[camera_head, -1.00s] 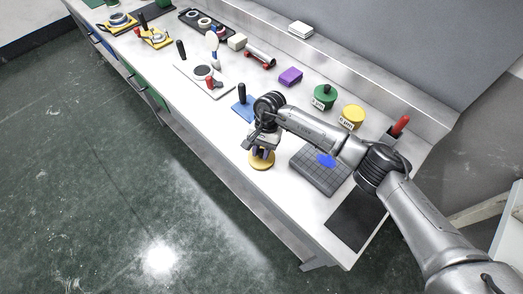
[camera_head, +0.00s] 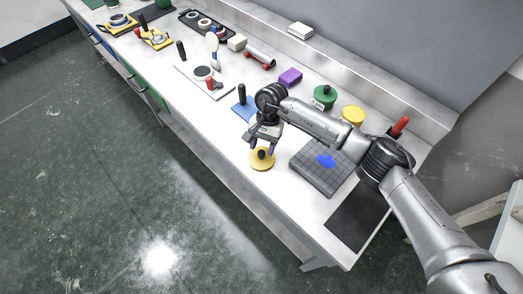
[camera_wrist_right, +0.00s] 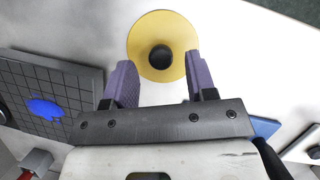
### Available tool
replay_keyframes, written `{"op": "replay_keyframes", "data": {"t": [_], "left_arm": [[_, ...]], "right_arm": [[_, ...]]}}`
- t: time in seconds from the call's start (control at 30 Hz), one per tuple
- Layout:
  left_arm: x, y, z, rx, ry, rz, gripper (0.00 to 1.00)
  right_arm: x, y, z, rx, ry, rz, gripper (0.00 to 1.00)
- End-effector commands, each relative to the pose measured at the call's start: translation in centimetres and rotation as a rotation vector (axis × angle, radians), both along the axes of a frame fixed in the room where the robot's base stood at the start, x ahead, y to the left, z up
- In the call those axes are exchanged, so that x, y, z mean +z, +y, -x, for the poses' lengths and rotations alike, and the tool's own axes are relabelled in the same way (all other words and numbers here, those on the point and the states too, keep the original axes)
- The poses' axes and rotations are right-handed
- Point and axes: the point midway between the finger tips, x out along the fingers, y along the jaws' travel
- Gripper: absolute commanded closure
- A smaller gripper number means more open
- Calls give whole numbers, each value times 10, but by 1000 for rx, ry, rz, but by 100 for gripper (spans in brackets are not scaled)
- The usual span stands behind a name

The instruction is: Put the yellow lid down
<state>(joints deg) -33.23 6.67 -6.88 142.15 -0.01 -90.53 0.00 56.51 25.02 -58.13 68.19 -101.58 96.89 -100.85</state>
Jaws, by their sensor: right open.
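The yellow lid (camera_head: 262,162), a flat disc with a black knob, lies on the white bench near its front edge. In the right wrist view the lid (camera_wrist_right: 163,27) lies just beyond the fingertips, its knob in line with the gap between them. My right gripper (camera_head: 262,149) is open and empty, just above and behind the knob. Its two purple fingers (camera_wrist_right: 160,72) stand apart on either side with nothing between them. My left gripper does not show.
A gridded grey plate (camera_head: 322,168) with a blue patch lies right of the lid, and a dark mat (camera_head: 355,217) beyond it. Green (camera_head: 324,98) and yellow (camera_head: 353,116) pots stand behind. Bench surface left of the lid is clear.

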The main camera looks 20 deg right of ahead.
Motion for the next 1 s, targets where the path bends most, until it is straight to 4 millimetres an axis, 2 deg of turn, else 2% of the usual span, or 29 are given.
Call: {"op": "replay_keyframes", "data": {"t": [0.03,0.2,0.43,0.63,1.0], "left_arm": [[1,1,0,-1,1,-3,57],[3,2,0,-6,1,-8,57],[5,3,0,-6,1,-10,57],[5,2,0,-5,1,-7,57],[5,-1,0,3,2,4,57]], "right_arm": [[12,-4,-4,-2,-4,2,49],[41,-11,-13,0,-3,1,49],[71,-20,-22,0,-1,1,49],[83,-24,-25,0,-1,1,49],[85,-24,-26,1,0,0,49]]}}
